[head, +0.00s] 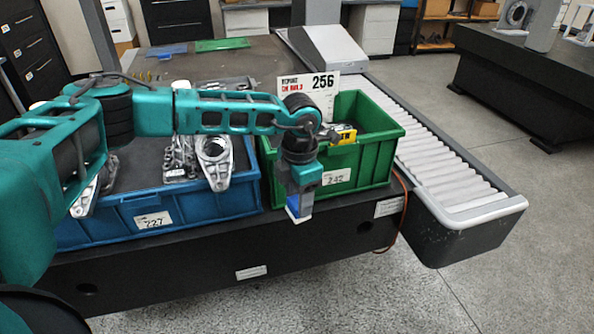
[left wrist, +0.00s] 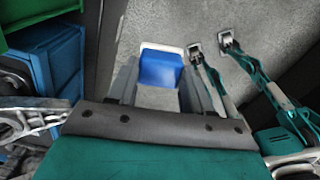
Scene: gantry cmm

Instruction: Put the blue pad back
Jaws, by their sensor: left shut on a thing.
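My left gripper (head: 299,203) is shut on the blue pad (head: 295,207), a small blue block with a white edge. The gripper points down in front of the green bin (head: 345,175), with the pad below the bin's rim and outside it. In the left wrist view the blue pad (left wrist: 160,70) sits between the two grey fingers at their tips, with grey floor behind it. It is not touching any surface that I can see.
A blue bin (head: 190,205) with metal parts stands left of the green bin, which holds a yellow item (head: 342,133). A roller conveyor (head: 435,160) lies to the right. Flat green (head: 222,45) and blue (head: 166,50) pieces lie at the table's back.

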